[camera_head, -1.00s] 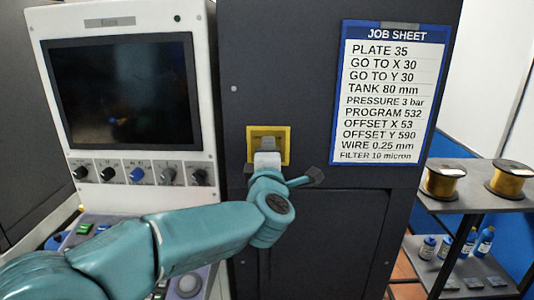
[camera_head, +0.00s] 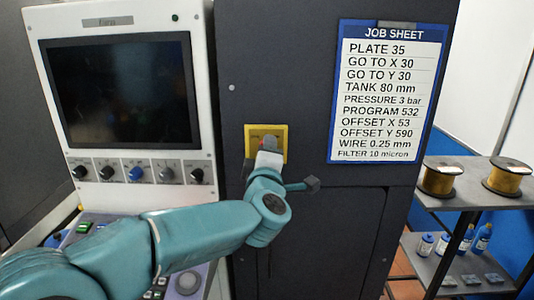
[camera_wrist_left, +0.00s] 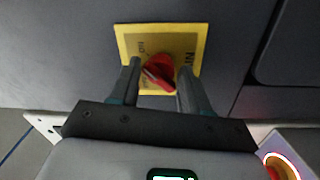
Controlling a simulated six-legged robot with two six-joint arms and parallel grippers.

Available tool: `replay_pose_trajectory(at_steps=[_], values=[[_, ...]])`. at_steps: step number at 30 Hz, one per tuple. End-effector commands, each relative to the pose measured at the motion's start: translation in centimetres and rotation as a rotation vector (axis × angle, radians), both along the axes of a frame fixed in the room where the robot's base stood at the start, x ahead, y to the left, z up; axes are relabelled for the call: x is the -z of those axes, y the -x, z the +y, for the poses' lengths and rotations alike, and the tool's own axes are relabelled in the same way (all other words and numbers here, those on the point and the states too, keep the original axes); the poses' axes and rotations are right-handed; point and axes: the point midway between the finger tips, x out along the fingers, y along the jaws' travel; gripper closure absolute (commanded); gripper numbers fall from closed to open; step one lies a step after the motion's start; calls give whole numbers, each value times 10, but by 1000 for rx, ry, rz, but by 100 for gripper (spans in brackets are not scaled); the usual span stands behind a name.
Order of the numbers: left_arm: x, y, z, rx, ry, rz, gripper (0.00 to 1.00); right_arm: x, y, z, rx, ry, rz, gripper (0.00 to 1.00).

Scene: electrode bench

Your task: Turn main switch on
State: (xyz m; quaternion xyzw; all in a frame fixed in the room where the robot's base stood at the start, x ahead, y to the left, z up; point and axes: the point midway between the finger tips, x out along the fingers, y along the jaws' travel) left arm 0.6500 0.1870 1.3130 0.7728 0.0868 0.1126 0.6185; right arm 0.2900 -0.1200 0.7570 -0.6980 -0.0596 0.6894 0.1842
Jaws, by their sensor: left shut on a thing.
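The main switch is a red rotary knob (camera_wrist_left: 157,73) on a yellow plate (camera_wrist_left: 127,38) fixed to the dark cabinet front. My left gripper (camera_wrist_left: 161,85) is shut on the red knob, one finger on each side. The knob's pale mark points obliquely in the wrist view. In the head view my left gripper (camera_head: 268,147) covers most of the knob. My right gripper is not in view.
A job sheet (camera_head: 387,93) hangs on the cabinet right of the switch. A control console with a dark screen (camera_head: 120,92) and a row of knobs stands at left. Shelves with wire spools (camera_head: 440,178) and bottles are at right.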

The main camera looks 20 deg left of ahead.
Motion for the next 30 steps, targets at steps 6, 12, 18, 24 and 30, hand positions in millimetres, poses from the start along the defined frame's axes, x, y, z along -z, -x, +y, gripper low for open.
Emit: replay_pose_trajectory(at_steps=[6, 12, 18, 24, 30], values=[[3, 0, 0, 1, -1, 6, 39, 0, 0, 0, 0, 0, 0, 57], [2, 3, -1, 0, 1, 2, 39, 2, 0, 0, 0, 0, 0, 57], [6, 36, -11, 3, 2, -1, 39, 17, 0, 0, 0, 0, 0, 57], [10, 89, -26, 5, 1, 0, 39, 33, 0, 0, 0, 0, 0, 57], [13, 131, -38, 5, 1, 3, 39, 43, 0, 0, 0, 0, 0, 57]])
